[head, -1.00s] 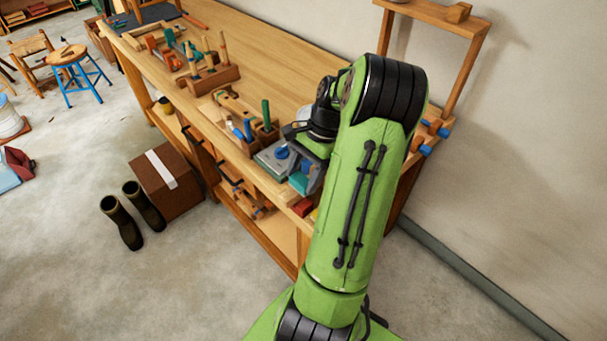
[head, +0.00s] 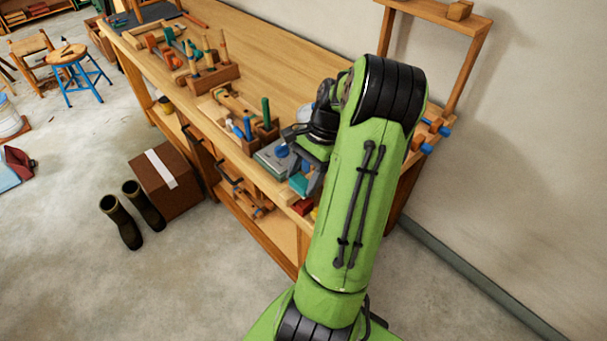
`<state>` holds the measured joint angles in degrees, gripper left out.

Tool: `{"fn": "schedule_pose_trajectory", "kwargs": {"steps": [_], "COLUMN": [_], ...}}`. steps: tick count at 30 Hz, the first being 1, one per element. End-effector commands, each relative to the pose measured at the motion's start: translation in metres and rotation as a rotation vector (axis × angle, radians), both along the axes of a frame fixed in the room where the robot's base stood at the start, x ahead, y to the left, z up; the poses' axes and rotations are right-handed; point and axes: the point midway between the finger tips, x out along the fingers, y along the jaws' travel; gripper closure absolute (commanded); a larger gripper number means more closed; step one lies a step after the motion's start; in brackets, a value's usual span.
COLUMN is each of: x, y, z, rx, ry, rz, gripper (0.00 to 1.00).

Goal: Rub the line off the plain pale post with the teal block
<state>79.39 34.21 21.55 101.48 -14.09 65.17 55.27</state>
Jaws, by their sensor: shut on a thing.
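The teal block (head: 298,184) shows as a small patch at the front edge of the bench, left of my green arm. My gripper (head: 304,178) is shut on it, low over the bench top, with the fingers partly hidden by my own wrist and arm. I cannot make out the plain pale post or its line; my arm covers much of that end of the bench.
The wooden workbench (head: 262,42) runs back to the left. A grey-green box with a blue knob (head: 275,158), a tool block (head: 265,130) and a tool rack (head: 212,78) stand close by. A wooden frame (head: 470,55) rises at right. A carton (head: 168,188) and boots are on the floor.

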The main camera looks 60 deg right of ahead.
Motion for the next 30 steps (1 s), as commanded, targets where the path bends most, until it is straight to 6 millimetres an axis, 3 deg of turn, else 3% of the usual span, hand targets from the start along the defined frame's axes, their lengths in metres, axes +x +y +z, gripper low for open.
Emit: {"fn": "schedule_pose_trajectory", "kwargs": {"steps": [9, 21, 30], "x": [0.002, 0.029, 0.010], "y": [0.000, -0.006, -0.002], "z": [-0.003, 0.000, -0.003], "rx": [0.000, 0.000, -0.001], "ry": [0.000, 0.000, 0.002], "rz": [0.001, 0.000, -0.003], "gripper": [0.61, 0.61, 0.61]}}
